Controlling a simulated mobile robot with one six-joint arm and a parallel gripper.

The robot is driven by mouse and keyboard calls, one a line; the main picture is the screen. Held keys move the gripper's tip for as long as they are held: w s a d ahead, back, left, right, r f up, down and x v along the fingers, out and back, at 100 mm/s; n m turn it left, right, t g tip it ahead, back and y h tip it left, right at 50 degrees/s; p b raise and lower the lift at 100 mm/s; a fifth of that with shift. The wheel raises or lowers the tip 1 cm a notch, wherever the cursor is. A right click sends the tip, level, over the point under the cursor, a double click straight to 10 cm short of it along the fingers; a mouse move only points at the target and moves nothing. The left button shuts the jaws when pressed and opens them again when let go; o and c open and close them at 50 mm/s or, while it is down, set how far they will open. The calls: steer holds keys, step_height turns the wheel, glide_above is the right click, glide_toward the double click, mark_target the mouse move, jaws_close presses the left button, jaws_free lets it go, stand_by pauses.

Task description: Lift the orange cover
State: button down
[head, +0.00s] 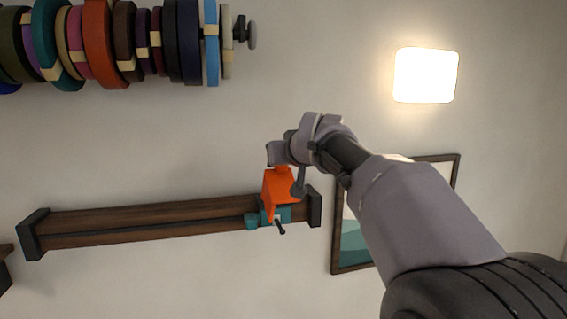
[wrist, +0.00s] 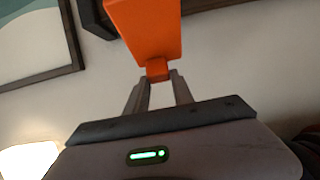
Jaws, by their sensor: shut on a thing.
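The orange cover (head: 280,189) is at the right end of a dark wooden rail in the head view, in front of a teal part (head: 274,214) that it partly hides. In the wrist view the cover (wrist: 146,28) extends up from a small orange tab (wrist: 157,70). My gripper (wrist: 158,82) is shut on that tab, one finger on each side. In the head view my gripper (head: 282,166) is at the cover's top edge. I cannot tell whether the cover touches the teal part.
The wooden rail (head: 140,222) has dark end blocks. A dark handle (head: 280,228) sticks out below the cover. A framed picture (head: 352,240) hangs to the right, behind my arm. A rod of coloured rolls (head: 100,40) is at upper left. A lit lamp (head: 426,75) is at upper right.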

steer(key=shift+w+r, duration=0.2)
steer(key=shift+r, duration=0.35)
steer(key=c, duration=1.1)
jaws_free()
steer(key=shift+w+a+f, duration=0.1)
steer(key=shift+f, duration=0.15)
steer(key=shift+s, duration=0.3)
steer(key=b+v, duration=0.4)
steer(key=v, duration=1.3)
